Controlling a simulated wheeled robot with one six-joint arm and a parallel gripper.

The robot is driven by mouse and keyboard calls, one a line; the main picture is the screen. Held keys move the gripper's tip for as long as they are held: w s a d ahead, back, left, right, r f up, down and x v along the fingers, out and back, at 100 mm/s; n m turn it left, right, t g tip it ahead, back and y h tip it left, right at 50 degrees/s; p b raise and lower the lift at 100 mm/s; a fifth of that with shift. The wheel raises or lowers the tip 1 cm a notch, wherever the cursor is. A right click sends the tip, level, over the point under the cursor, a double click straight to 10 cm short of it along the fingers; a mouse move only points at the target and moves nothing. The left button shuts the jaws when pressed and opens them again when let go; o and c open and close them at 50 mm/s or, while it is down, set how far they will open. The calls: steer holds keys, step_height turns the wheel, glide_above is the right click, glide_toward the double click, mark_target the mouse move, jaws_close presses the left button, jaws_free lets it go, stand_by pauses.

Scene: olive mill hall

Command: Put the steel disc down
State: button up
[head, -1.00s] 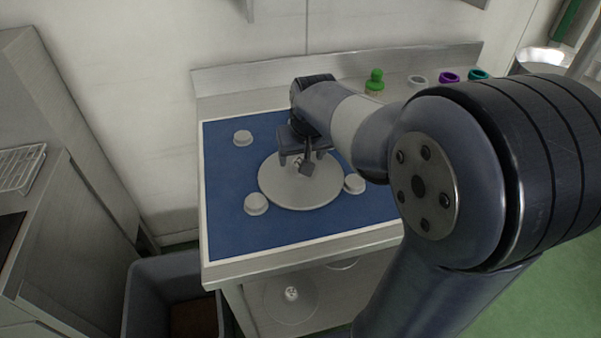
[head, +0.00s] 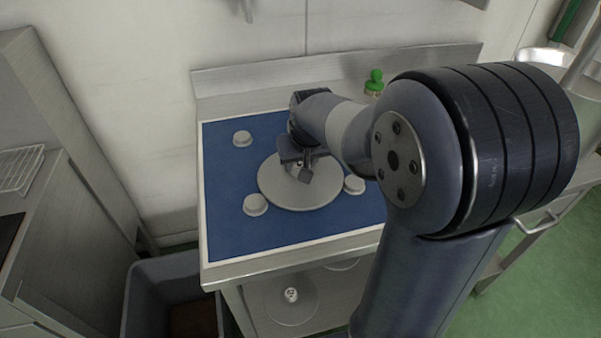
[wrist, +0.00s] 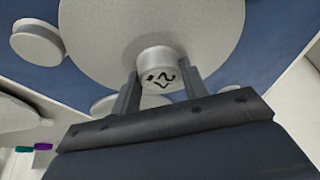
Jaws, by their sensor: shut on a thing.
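The steel disc (head: 283,190) is a round grey plate over the blue mat (head: 232,232) on the steel table. In the wrist view the disc (wrist: 105,30) shows a central knob (wrist: 158,72) with a dark mark on its end. My gripper (head: 301,172) is shut on this knob, one finger on each side (wrist: 160,85). Round white pads stand around the disc: one at the upper left (head: 242,139), one at the lower left (head: 255,205), one at the right (head: 354,184). I cannot tell whether the disc rests on anything or hangs just above.
A green-topped item (head: 375,82) stands at the back of the table. A grey bin (head: 150,283) is on the floor at the front left. Another disc with a knob (head: 291,310) lies on the lower shelf. A wire rack (head: 20,170) sits on the left cabinet.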

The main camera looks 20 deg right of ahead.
steer(key=c, duration=0.4)
steer(key=shift+r, duration=0.15)
jaws_close()
